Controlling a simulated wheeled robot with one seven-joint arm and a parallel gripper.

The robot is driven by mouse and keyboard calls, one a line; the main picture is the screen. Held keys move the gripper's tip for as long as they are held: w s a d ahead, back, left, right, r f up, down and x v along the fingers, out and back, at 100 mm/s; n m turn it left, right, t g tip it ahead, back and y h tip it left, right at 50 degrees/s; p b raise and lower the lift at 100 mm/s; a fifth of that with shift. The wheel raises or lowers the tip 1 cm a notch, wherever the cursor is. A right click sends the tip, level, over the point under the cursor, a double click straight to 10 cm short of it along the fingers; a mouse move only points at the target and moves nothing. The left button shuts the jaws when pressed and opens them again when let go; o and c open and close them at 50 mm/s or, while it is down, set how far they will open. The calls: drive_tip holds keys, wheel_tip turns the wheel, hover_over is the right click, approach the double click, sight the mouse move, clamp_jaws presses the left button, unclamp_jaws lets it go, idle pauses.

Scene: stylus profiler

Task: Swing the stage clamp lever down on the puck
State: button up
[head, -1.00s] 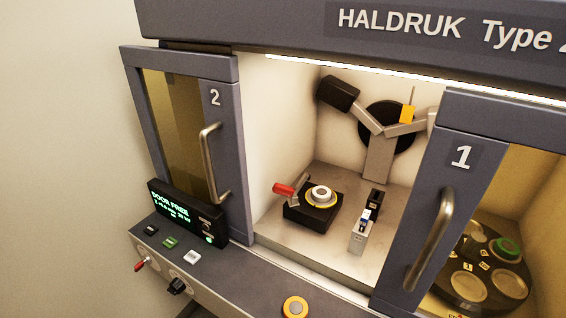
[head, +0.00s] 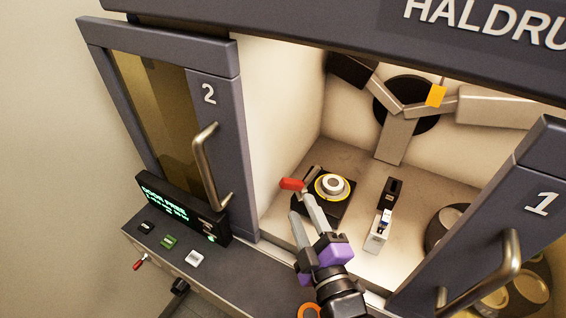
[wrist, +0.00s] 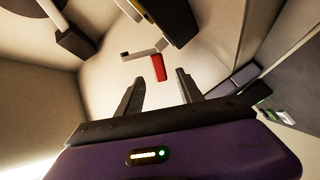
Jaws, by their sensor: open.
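The stage clamp lever has a red grip (head: 292,184) on a grey arm. It sticks out to the left of the black stage (head: 340,210), with its grip clear of the puck. The puck (head: 333,185) is a pale ring inside a yellow ring on the stage. My gripper (head: 301,207) is open and empty, its fingertips just in front of and below the red grip. In the wrist view the red grip (wrist: 158,67) shows beyond and between the open fingers (wrist: 158,92), apart from both as far as I can tell.
Door 2 (head: 212,150) stands at the left of the opening, door 1 (head: 480,230) at the right. A small grey-and-black block (head: 378,232) stands right of the stage. The measuring head's grey arms (head: 397,140) are behind. A lit display (head: 180,208) stands at the left front.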

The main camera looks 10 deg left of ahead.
sight(292, 188)
drive_tip(key=p+x, duration=0.1)
drive_tip(key=x, duration=0.7)
drive_tip(key=shift+w+a+r+p, duration=0.1)
drive_tip(key=shift+w+a+p, duration=0.2)
drive_tip(key=shift+p, duration=0.1)
drive_tip(key=shift+d, duration=0.1)
clamp_jaws()
